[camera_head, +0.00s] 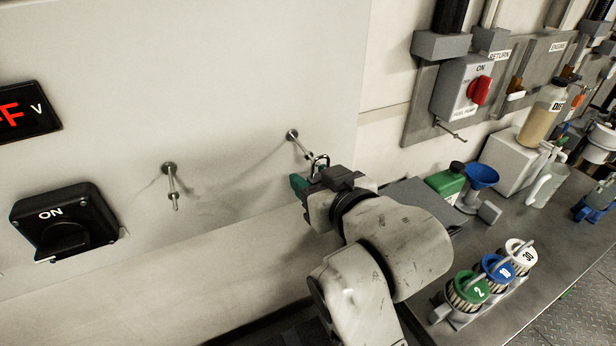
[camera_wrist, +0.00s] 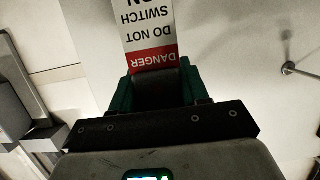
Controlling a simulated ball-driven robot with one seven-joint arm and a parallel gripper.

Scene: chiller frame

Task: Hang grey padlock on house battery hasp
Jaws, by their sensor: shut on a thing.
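My gripper (camera_head: 304,186) has green fingers and is near the pale wall panel, at the right-hand peg. It is shut on a dark grey body (camera_wrist: 158,86), apparently the padlock, mostly hidden in the head view. A metal shackle (camera_head: 320,160) rises above the fingers, close to the peg's end; I cannot tell whether they touch or are linked. A white and red DANGER tag (camera_wrist: 150,35) shows beyond the fingers in the wrist view. A right metal peg (camera_head: 299,145) and a left metal peg (camera_head: 171,182) stick out of the panel. No readable label marks the house battery hasp.
A black ON switch (camera_head: 64,222) and red display (camera_head: 30,111) are at left on the panel. A grey box with a red knob (camera_head: 479,91) is at upper right. The bench (camera_head: 545,230) at right holds bottles, a blue funnel (camera_head: 481,177) and several numbered padlocks or canisters.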

